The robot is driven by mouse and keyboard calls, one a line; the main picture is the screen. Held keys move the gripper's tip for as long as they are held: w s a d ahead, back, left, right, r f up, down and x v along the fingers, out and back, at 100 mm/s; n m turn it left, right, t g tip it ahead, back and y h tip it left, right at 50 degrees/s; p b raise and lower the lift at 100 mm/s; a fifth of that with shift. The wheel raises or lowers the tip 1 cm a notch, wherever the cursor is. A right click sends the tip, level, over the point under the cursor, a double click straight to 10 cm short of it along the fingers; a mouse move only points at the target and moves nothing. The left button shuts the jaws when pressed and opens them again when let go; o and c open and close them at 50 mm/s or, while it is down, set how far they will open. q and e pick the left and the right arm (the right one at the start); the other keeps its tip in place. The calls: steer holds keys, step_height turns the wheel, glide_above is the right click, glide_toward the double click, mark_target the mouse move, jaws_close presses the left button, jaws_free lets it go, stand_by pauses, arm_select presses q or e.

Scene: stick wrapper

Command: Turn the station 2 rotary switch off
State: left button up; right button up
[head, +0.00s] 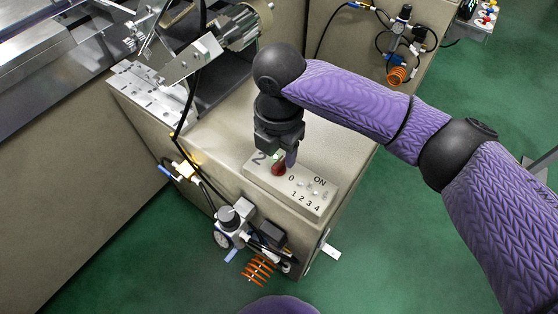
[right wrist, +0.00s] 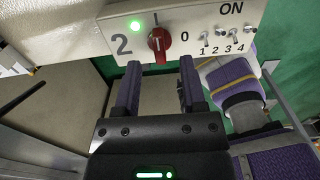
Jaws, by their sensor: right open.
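The station 2 rotary switch is a red knob (head: 278,169) on a pale control box (head: 318,207), beside a large "2". In the right wrist view the red knob (right wrist: 159,40) has its pale mark pointing up toward the "I", with the "0" to its right. My left gripper is out of view.
Small toggle switches (right wrist: 230,34) numbered 1 to 4 sit right of the knob under "ON". An air regulator with a gauge (head: 224,240) and orange coiled hose (head: 258,269) hang on the cabinet front. Metal machinery (head: 190,65) stands behind left, with a black cable nearby.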

mark_target(279, 162)
step_height(279, 162, down, 3)
steer(key=shift+f+b, duration=0.1)
steer(key=shift+b, duration=0.3)
jaws_close()
